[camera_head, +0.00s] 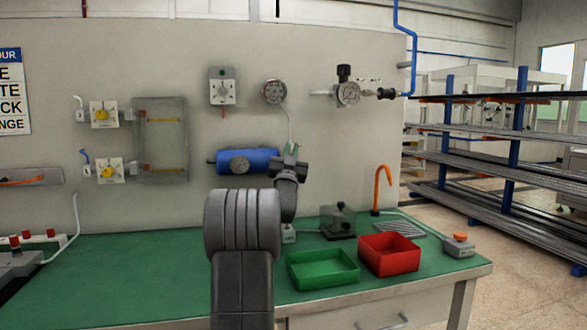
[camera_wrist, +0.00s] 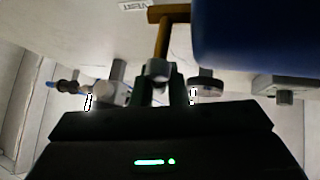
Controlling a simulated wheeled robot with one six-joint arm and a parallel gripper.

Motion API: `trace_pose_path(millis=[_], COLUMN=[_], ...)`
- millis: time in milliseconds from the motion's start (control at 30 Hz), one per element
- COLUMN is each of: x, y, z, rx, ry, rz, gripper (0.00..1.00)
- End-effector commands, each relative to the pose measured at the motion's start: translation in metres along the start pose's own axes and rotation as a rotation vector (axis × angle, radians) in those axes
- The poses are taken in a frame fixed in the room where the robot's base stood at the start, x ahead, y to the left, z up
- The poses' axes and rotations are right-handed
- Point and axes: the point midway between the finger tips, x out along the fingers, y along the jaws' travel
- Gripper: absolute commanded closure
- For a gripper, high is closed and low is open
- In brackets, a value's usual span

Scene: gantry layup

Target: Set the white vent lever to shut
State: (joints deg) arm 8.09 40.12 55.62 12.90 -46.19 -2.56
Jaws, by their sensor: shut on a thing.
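My gripper (camera_head: 290,151) is at the wall panel, just right of the blue tank (camera_head: 247,161). In the wrist view, my gripper (camera_wrist: 159,84) is shut on the end of the vent lever (camera_wrist: 158,68), which shows as a small pale grey piece between the fingers. A brass-coloured fitting (camera_wrist: 168,15) runs from beside the VENT label (camera_wrist: 136,5) towards the fingers. The blue tank fills the upper right there (camera_wrist: 260,35). In the head view my gripper hides the lever, and its exact angle cannot be told.
A pressure gauge (camera_head: 274,91) with a thin hose hangs above my gripper. A regulator (camera_head: 348,93) is to its right. Below, the green bench (camera_head: 180,280) carries a green tray (camera_head: 322,282), a red bin (camera_head: 389,267) and a dark grey block (camera_head: 338,225).

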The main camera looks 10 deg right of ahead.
Motion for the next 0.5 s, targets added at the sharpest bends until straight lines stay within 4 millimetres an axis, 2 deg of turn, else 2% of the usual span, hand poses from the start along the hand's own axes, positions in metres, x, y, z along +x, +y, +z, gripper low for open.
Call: trace_pose_path(millis=[33, 500], x=[-0.0059, -0.0036], y=[0.0018, -0.0067], z=[0.0076, 0.0028], rx=[-0.024, -0.16], ry=[0.003, 0.045], rz=[-0.019, -0.145], gripper=[1.0, 1.0])
